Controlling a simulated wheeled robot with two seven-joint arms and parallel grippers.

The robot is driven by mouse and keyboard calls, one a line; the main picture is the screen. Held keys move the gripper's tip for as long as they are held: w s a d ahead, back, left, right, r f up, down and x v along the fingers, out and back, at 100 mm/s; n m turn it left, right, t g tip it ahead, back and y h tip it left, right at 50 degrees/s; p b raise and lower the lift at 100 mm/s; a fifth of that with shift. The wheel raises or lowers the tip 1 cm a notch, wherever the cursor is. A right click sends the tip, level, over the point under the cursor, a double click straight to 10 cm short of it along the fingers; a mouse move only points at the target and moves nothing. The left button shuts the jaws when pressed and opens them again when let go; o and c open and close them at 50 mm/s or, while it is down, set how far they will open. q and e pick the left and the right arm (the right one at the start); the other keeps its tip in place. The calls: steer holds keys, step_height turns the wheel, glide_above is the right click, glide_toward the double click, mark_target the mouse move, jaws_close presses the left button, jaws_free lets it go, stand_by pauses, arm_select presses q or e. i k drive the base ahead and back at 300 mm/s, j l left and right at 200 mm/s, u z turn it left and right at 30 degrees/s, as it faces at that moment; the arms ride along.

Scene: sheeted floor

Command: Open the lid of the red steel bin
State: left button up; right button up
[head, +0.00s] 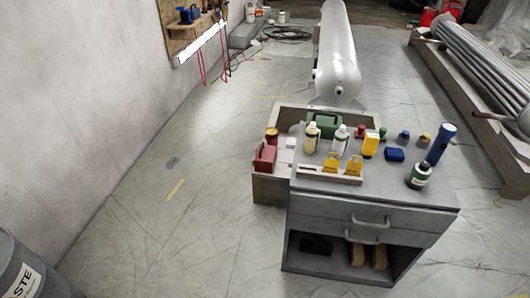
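I see no red steel bin that I can make out clearly. A dark grey round bin (28,268) with a white label ending in "ASTE" stands at the lower left, cut off by the picture edge. Red objects (428,17) stand far off at the top right, too small to tell what they are. A small red box (265,157) sits at the left end of the workbench group. Neither of my grippers is in view.
A grey cabinet (372,222) with drawers and an open shelf carries bottles and tools. A grey crate (270,188) stands behind it. A large tank (338,60) and racked pipes (480,60) lie beyond. The left floor (160,215) is clear.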

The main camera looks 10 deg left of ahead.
mark_target(266, 153)
steer(key=i+j, duration=0.85)
